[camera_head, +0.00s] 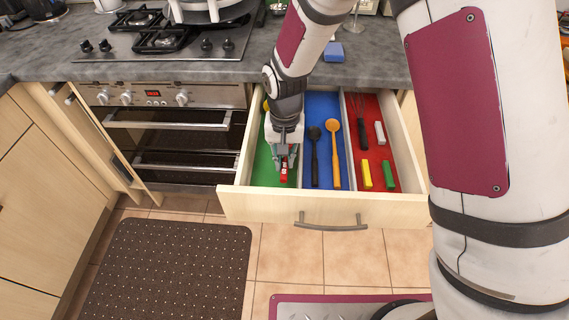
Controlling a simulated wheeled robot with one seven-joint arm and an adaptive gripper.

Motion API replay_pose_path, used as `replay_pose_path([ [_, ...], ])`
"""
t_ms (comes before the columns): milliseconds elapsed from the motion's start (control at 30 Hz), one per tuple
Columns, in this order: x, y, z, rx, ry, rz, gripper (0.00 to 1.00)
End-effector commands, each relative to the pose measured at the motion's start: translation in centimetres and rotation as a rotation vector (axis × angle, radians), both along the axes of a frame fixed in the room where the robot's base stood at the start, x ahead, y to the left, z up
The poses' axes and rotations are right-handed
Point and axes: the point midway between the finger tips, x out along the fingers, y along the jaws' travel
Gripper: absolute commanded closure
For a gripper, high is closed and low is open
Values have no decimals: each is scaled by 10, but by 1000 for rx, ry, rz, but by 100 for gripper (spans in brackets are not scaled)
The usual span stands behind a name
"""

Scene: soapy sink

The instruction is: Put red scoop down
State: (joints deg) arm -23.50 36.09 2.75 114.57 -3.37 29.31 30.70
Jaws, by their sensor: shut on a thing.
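My gripper (284,160) points down into the left part of the open drawer (385,210), over the green compartment (262,170). It is shut on the red scoop (284,174), of which only a small red piece shows below the fingertips. The rest of the scoop is hidden by my gripper. I cannot tell whether the scoop touches the green drawer floor. Part of a yellow thing shows behind my gripper at the back of this compartment.
The blue compartment holds a black spoon (314,155) and an orange spoon (335,150). The red compartment holds a whisk (359,120), a white block (380,133), a yellow block (366,174) and a green block (388,175). Dividers separate them. An oven (165,135) stands left; a blue sponge (333,51) lies on the counter.

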Motion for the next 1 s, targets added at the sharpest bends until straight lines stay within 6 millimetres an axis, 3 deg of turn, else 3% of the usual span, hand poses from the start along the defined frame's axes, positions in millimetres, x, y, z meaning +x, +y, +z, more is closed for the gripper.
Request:
replay_pose_path([
  [200,0,0,-29,-1,2,0,100],
  [567,0,0,-32,0,0,0,100],
  [600,0,0,-33,0,0,0,84],
  [700,0,0,-32,0,0,0,66],
  [1000,0,0,-31,0,0,0,66],
])
